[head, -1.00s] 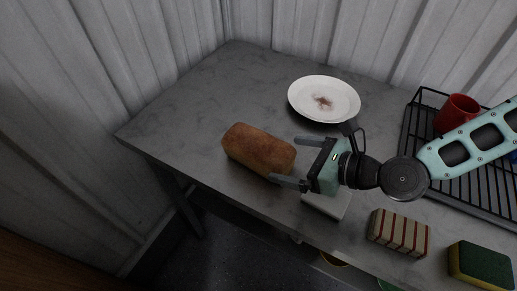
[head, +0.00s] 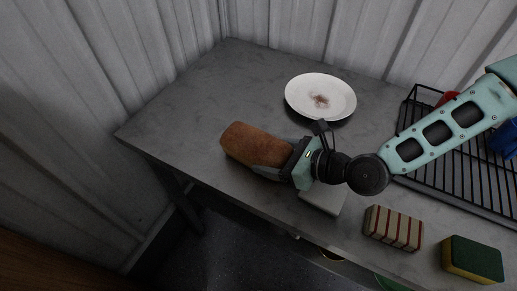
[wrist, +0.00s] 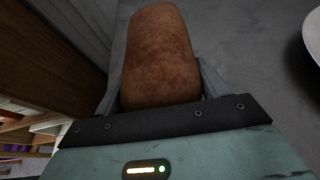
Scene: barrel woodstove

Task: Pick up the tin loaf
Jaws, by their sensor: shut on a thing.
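The tin loaf (head: 253,144) is a brown, rounded oblong loaf lying at the left part of the grey table. In the wrist view the loaf (wrist: 160,55) runs away from my gripper, between its fingers. My gripper (head: 281,158) is shut on the loaf's right end, with one finger on each side. In the wrist view my gripper (wrist: 158,90) has both fingers against the loaf's sides. The far finger is mostly hidden in the head view. I cannot tell any gap between the loaf and the table.
A white plate (head: 320,88) with a brown smear lies behind the loaf. A black wire rack (head: 440,150) with a red mug (head: 446,98) stands at the right. A striped block (head: 393,228) and a green-yellow sponge (head: 472,260) lie near the front edge. The table's left corner (head: 150,130) is clear.

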